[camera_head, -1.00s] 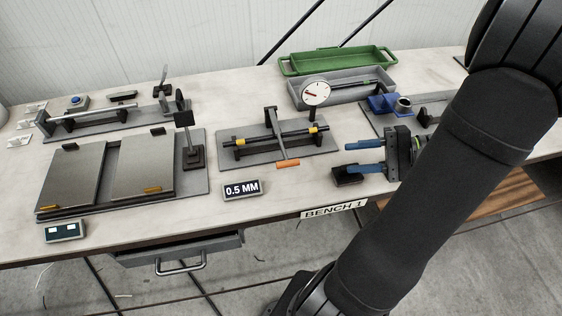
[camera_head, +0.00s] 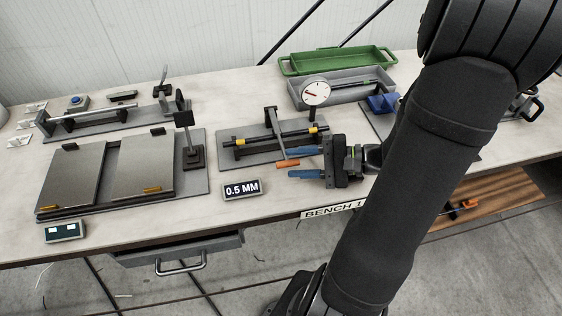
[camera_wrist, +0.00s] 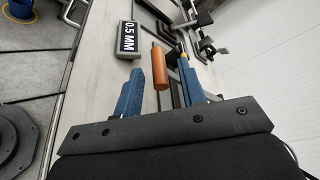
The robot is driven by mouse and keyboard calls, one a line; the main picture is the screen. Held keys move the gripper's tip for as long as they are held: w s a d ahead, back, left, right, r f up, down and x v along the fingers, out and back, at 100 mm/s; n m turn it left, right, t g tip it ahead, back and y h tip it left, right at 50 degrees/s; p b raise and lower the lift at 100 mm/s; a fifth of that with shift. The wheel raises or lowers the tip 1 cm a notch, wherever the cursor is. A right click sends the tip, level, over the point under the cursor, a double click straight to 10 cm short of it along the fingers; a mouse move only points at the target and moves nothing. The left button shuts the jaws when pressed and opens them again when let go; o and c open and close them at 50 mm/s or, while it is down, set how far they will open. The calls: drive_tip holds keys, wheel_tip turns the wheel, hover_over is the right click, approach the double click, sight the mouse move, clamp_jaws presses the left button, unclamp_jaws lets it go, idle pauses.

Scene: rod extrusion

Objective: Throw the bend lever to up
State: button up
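The bend lever is a grey arm with an orange handle (camera_head: 288,163), on the bending fixture (camera_head: 232,159) in the middle of the bench. In the head view the lever slopes down toward the front of the bench. A dark rod (camera_head: 262,142) with yellow bands lies across the fixture. My gripper (camera_head: 297,163) is at the handle, its blue fingers pointing left. In the wrist view the orange handle (camera_wrist: 159,68) stands between the two open fingers of my gripper (camera_wrist: 160,88), with visible gaps on both sides.
A 0.5 MM display (camera_head: 243,189) stands left of and in front of my gripper. A dial gauge (camera_head: 316,92) stands behind the fixture, near a grey tray and a green tray (camera_head: 384,57). Plates on a base (camera_head: 75,178) are at the left. The bench front is mostly clear.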

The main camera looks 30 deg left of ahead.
drive_tip(key=shift+x, duration=2.15)
clamp_jaws()
